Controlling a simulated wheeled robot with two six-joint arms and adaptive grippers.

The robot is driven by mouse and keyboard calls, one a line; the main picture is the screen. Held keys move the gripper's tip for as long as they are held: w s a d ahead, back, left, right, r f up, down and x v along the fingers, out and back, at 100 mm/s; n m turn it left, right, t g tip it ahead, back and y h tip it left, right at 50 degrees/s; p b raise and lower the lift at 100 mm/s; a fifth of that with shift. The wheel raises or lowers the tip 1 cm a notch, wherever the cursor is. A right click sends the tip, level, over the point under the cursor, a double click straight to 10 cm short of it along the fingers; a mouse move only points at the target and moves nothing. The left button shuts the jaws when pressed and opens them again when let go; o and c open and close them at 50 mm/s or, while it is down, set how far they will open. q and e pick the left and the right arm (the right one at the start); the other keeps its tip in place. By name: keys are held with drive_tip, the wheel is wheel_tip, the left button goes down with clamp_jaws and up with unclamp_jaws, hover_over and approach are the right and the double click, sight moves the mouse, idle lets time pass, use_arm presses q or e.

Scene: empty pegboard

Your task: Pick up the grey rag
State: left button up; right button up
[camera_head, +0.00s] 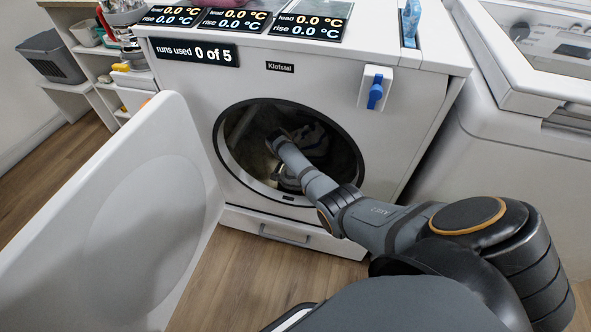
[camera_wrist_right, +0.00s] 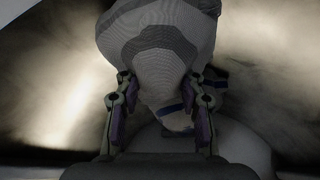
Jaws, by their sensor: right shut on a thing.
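A grey, finely ribbed cloth, which looks like the grey rag (camera_wrist_right: 160,55), bulges up between the fingers of my right gripper (camera_wrist_right: 160,85) in the right wrist view. The gripper is shut on it, with a finger against each side. In the head view my right arm reaches through the round opening of the washing machine (camera_head: 180,75) into the dark drum, where the gripper and rag are hard to make out. My left gripper is not in view.
A cloth with a dark blue stripe (camera_wrist_right: 178,118) shows behind the fingers. A large white panel (camera_head: 150,220) stands at the left. A blue-handled knob (camera_head: 376,92) sticks out at the upper right.

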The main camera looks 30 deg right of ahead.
use_arm(q)
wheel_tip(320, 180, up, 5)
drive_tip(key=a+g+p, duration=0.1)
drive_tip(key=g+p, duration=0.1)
drive_tip(key=p, duration=0.1)
use_arm(e)
drive_tip(key=v, duration=0.3)
drive_tip(key=a+v, duration=0.1)
drive_tip(key=v, duration=0.1)
drive_tip(key=shift+s, duration=0.35)
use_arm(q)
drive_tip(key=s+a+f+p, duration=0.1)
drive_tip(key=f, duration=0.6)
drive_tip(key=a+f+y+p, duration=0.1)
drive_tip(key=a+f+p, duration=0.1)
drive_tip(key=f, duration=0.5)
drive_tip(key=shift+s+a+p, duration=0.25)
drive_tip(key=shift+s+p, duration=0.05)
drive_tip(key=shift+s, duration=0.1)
use_arm(e)
drive_tip(key=s+a+r, duration=0.4)
drive_tip(key=a+r, duration=0.1)
drive_tip(key=a, duration=0.4)
drive_tip(key=shift+s+a+r, duration=0.25)
drive_tip(key=shift+a, duration=0.15)
